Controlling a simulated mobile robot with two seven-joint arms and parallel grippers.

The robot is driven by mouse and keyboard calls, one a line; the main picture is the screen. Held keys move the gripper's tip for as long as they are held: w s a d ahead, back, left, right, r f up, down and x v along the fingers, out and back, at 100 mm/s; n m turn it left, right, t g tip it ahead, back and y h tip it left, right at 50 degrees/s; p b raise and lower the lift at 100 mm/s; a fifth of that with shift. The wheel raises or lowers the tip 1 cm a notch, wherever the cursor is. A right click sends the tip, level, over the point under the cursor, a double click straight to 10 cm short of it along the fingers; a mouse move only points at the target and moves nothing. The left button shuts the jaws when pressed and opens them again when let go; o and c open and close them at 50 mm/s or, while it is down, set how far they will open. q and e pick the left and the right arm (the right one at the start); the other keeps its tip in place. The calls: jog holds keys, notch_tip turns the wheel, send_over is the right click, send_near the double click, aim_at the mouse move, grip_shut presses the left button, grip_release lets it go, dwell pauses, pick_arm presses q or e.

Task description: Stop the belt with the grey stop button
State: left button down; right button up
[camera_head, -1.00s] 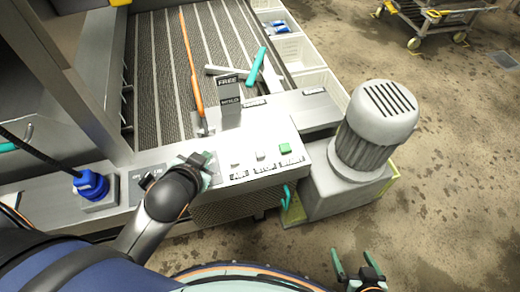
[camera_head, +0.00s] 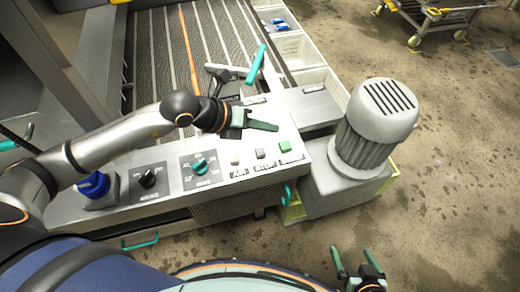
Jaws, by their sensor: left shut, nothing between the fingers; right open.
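The grey stop button (camera_head: 260,153) is the middle one of three small square buttons on the front right of the pale control panel (camera_head: 230,179). A whitish button (camera_head: 235,160) is to its left and a green button (camera_head: 285,147) to its right. My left gripper (camera_head: 268,126) is shut and empty, its green fingers pointing right above the panel, just behind the grey button in the picture and apart from it. My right gripper (camera_head: 356,264) is open and empty, low over the floor at the bottom right.
A teal-pointer dial (camera_head: 200,166), a black knob (camera_head: 148,178) and a blue knob (camera_head: 93,185) are on the panel's left part. A teal lever (camera_head: 256,64) stands behind the gripper beside the slatted belt (camera_head: 160,60). A grey motor (camera_head: 375,120) stands right of the panel.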

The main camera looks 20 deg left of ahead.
pick_arm(q)
jog(key=a, duration=0.1)
jog(key=w+a+f+y, duration=0.1)
jog(key=a, duration=0.1)
jog(key=shift+f+y, duration=0.15)
jog(key=shift+y, duration=0.15)
jog(key=b, duration=0.6)
send_over(257, 154)
notch_tip(257, 154, down, 8)
jog(key=shift+r, duration=0.1)
jog(key=shift+f, duration=0.5)
dwell(1.2)
jog(key=shift+f+b, duration=0.4)
jog(key=shift+b, duration=0.25)
